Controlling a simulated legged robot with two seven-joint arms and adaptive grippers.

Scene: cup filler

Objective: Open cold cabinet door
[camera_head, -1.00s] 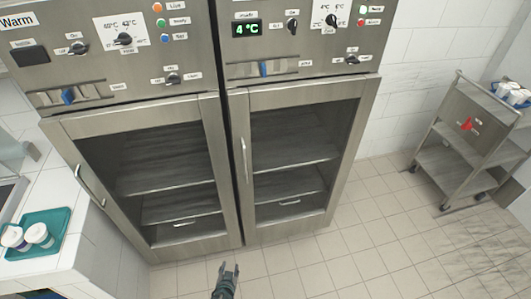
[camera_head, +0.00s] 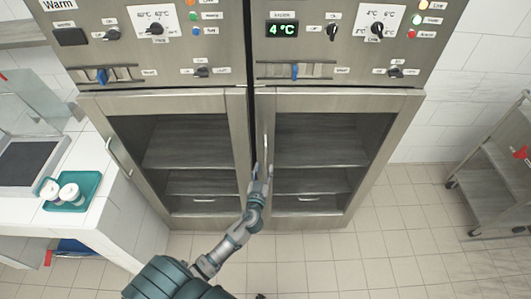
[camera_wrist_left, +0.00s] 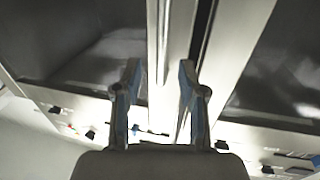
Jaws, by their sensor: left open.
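The cold cabinet is the right one, with a green 4 °C display (camera_head: 283,29). Its glazed cold cabinet door (camera_head: 330,97) is shut. The upright door handle (camera_head: 266,130) is on the door's left edge. My left gripper (camera_head: 262,168) is open and empty, in front of the handle's lower end in the head view. In the left wrist view my left gripper (camera_wrist_left: 159,72) has its two fingers spread, with a pale upright bar, seemingly the handle (camera_wrist_left: 154,40), in line with the space between them. I cannot tell whether they touch. My right gripper is not in view.
The warm cabinet door (camera_head: 170,97) is shut, close on the left. A white counter (camera_head: 112,200) holds a teal tray (camera_head: 92,183) with two cups. A metal cart (camera_head: 490,165) stands at the right. The tiled floor before the cabinets is clear.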

